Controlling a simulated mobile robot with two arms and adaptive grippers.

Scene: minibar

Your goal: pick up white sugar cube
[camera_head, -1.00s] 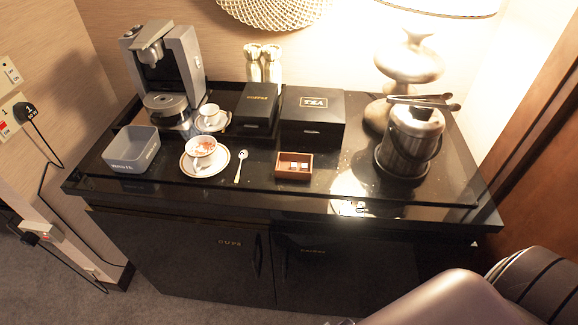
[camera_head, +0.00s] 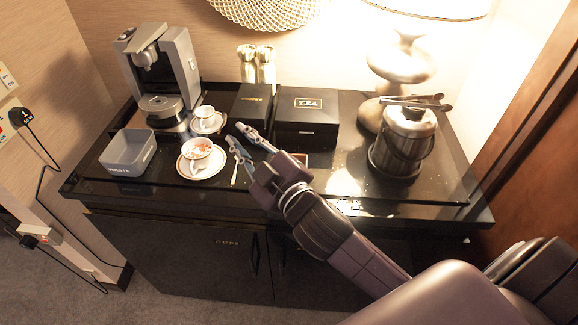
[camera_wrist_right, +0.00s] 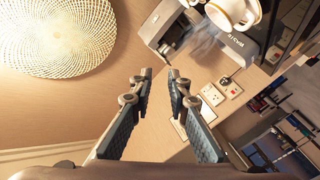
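My right gripper (camera_head: 236,134) reaches in from the lower right over the black counter. Its fingers are apart and nothing shows between them, as in the right wrist view (camera_wrist_right: 159,74). The small wooden box (camera_head: 301,158) that holds the cubes is almost wholly hidden behind this gripper; only a bit of its back edge shows. The white sugar cube cannot be made out now. My fingertips are left of the box, close to the cup in the picture. My left gripper is not in view.
A white cup (camera_head: 197,148) with red and white contents stands on a saucer (camera_head: 201,172), with a partly hidden spoon (camera_head: 235,174) beside it. Around are a grey bin (camera_head: 127,158), coffee machine (camera_head: 162,70), TEA box (camera_head: 306,112) and steel ice bucket (camera_head: 402,145) with tongs.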

